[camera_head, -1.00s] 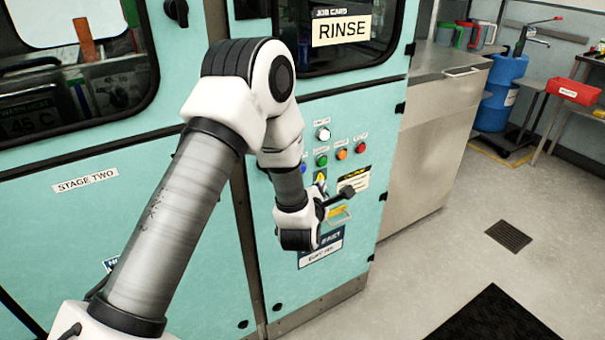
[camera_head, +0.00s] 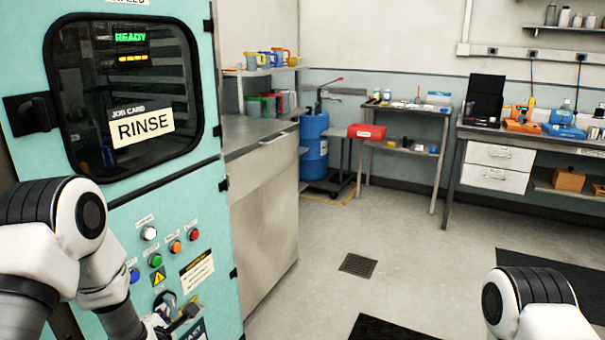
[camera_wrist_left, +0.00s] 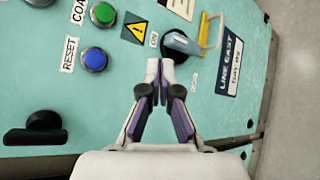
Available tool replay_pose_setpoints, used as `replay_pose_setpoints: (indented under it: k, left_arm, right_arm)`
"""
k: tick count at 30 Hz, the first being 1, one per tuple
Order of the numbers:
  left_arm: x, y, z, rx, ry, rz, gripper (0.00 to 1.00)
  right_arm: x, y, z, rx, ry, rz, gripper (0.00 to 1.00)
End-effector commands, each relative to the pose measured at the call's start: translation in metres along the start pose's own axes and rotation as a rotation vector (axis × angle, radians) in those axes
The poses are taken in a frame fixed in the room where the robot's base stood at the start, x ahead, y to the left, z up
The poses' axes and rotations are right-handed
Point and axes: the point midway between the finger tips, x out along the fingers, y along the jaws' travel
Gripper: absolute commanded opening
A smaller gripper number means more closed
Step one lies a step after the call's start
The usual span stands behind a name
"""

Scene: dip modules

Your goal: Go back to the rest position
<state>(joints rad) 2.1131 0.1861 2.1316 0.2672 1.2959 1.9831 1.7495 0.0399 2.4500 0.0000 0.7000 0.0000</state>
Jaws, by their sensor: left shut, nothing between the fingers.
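My left arm comes in at the lower left of the head view, in front of the teal machine (camera_head: 215,290). My left gripper (camera_wrist_left: 160,78) is shut and empty in the left wrist view, its fingertips together in front of the control panel. Just beyond the tips is a rotary switch (camera_wrist_left: 178,44) with a grey-blue handle and a yellow loop. In the head view the left gripper is partly cut off at the bottom edge. A link of my right arm shows at the lower right; the right gripper is out of view.
The panel has green (camera_wrist_left: 103,13) and blue (camera_wrist_left: 94,59) buttons and a black handle (camera_wrist_left: 36,134). Right of the machine are a steel counter (camera_head: 265,205), blue drums (camera_head: 313,150) and benches with tools. Open floor with a drain grate (camera_head: 358,265) lies in the middle.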

Motion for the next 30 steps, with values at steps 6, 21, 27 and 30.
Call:
replay_pose_setpoints:
  k: [6, 21, 27, 30]
  left_arm:
    - [-0.089, -0.144, -0.076, 0.467, 0.059, -0.479, 0.00]
    - [-0.284, -0.240, -0.163, 1.993, -0.994, -1.198, 0.00]
    - [-0.283, -0.240, -0.163, 2.037, -1.037, -1.180, 0.00]
    - [-0.283, -0.240, -0.162, 2.036, -1.035, -1.180, 0.00]
  right_arm:
    - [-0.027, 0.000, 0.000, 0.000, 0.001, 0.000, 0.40]
    - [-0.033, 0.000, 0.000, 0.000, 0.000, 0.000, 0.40]
    - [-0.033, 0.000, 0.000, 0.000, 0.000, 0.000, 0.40]
    - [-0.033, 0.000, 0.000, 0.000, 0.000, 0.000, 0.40]
